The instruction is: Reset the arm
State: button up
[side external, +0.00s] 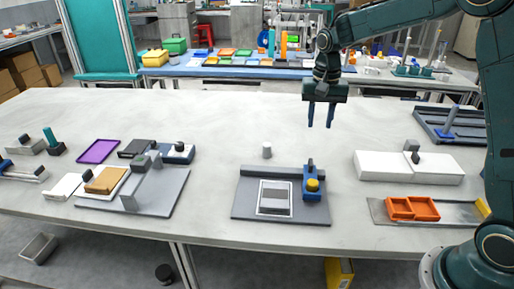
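My gripper (320,114) hangs above the back part of the white table, pointing down. My dark green arm reaches in from the right side of the picture.
Below the gripper are a small grey cylinder (267,150) and a grey plate (255,183) with a blue block and yellow knob (313,185). A grey fixture (160,190) and a purple tray (98,151) are at left. The table's back middle is clear.

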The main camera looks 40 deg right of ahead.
jog(key=s+a+r+n+t, duration=0.25)
jog(key=s+r, duration=0.35)
jog(key=s, duration=0.4)
jog(key=s+a+r+n+t, duration=0.25)
jog(key=s+r+n, duration=0.2)
jog(key=s, duration=0.45)
jog(key=s+a+n, duration=0.1)
jog(key=s+n, duration=0.1)
jog(key=s, duration=0.6)
jog(key=shift+s+a+f+t, duration=0.3)
jog(key=shift+s+a+f, duration=0.05)
jog(key=shift+a+f, duration=0.05)
dwell(0.4)
